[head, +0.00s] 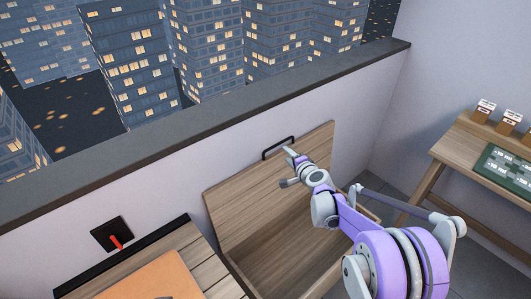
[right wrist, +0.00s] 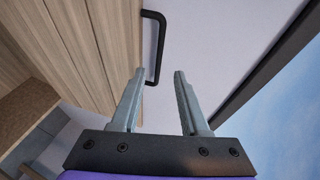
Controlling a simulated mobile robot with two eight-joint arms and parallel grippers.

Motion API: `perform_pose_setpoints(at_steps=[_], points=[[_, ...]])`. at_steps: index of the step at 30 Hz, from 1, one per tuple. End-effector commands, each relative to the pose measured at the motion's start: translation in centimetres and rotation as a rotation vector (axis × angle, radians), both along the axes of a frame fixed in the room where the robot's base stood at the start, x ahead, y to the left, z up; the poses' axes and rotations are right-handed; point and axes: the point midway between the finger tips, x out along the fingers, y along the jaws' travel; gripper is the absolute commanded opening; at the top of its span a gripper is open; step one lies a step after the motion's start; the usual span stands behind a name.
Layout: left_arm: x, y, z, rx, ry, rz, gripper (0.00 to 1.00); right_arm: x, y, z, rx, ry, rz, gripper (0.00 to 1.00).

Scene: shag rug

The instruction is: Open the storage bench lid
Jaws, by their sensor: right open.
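The wooden storage bench (head: 275,268) stands against the wall, its interior exposed. Its lid (head: 245,190) stands raised, leaning back toward the wall. A black bar handle (head: 279,147) is at the lid's top edge; it also shows in the right wrist view (right wrist: 158,50). My right gripper (head: 286,167) is in front of the upper part of the lid, near the handle. In the right wrist view its two fingers (right wrist: 159,73) are apart with nothing between them, and the handle lies just beyond the tips. My left gripper is not in view.
A slatted wooden surface (head: 209,262) with an orange item (head: 150,282) is at the lower left, below a black wall plate with a red lever (head: 115,240). A wooden table (head: 452,150) with a green board (head: 503,168) stands at right. A dark ledge (head: 200,132) tops the wall.

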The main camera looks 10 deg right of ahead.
Motion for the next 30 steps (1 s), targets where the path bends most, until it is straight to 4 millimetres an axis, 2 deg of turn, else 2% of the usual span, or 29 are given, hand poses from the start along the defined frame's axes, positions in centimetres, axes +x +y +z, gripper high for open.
perform_pose_setpoints(at_steps=[3, 7, 21, 30], points=[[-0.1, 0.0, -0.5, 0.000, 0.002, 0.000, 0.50, -0.9, -1.3, -0.4, 0.007, -0.030, -0.049, 0.45], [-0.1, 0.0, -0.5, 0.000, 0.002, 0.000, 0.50, -0.2, -1.4, -0.5, 0.009, -0.038, -0.059, 0.45], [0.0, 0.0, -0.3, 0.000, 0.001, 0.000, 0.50, 7.5, 0.3, -2.7, 0.008, -0.036, -0.056, 0.45], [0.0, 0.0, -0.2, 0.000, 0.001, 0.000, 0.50, 9.2, 0.7, -3.2, 0.009, -0.036, -0.057, 0.45]])
